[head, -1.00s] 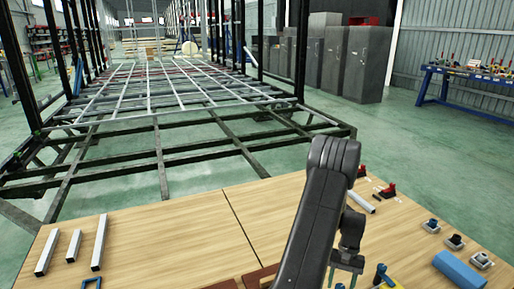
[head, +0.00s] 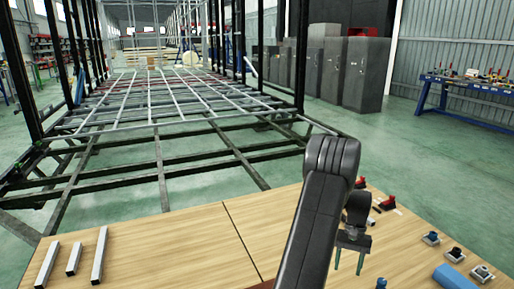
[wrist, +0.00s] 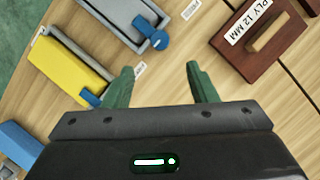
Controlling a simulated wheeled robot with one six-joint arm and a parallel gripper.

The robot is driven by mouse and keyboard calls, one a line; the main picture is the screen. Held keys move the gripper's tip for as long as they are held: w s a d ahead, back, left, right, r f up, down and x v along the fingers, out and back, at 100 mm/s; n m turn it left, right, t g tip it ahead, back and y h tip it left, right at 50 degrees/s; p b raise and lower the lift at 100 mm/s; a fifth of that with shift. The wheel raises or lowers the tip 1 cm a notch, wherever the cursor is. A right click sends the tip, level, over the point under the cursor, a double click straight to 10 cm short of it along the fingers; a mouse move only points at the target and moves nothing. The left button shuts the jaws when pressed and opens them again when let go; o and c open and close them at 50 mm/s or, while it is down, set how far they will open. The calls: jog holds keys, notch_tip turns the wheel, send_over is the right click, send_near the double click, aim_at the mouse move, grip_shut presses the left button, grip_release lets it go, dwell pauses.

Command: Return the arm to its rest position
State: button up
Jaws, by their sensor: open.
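My arm rises at the bottom centre of the head view, folded over the wooden table. My gripper (head: 348,258) hangs at its end with fingers pointing down. In the wrist view my gripper (wrist: 162,86) has its two green fingers apart, with nothing between them but bare tabletop. The fingers are above the table and touch nothing that I can see.
The wooden table (head: 190,250) holds metal tubes (head: 74,258) at left and a blue block (head: 455,278) at right. A trailer frame (head: 160,160) stands beyond.

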jog(key=b+x, duration=0.2)
jog(key=x, duration=1)
jog(key=shift+r+b, duration=0.1)
jog(key=shift+b, duration=0.2)
jog(key=m, duration=0.2)
jog(key=m+y, duration=0.1)
jog(key=m, duration=0.1)
jog(key=shift+s+d+t+y, duration=0.1)
jog(key=shift+s+t+y, duration=0.05)
jog(key=shift+t+y, duration=0.2)
jog(key=m+t, duration=0.1)
jog(key=m, duration=0.1)
jog(key=m+b, duration=0.1)
jog(key=m, duration=0.2)
jog(key=shift+s+t+y+b, duration=0.1)
jog(key=shift+t+y+b, duration=0.2)
jog(key=shift+t+y, duration=0.05)
jog(key=m+t+b, duration=0.1)
jog(key=m, duration=0.2)
jog(key=m+t+b, duration=0.1)
jog(key=m, duration=0.2)
jog(key=shift+s+y, duration=0.15)
jog(key=shift+y, duration=0.15)
jog(key=shift+m+t+b, duration=0.5)
jog(key=shift+m+b, duration=0.15)
jog(key=shift+m, duration=0.55)
jog(key=shift+s+m, duration=0.1)
jog(key=shift+m, duration=0.2)
jog(key=shift+r, duration=0.1)
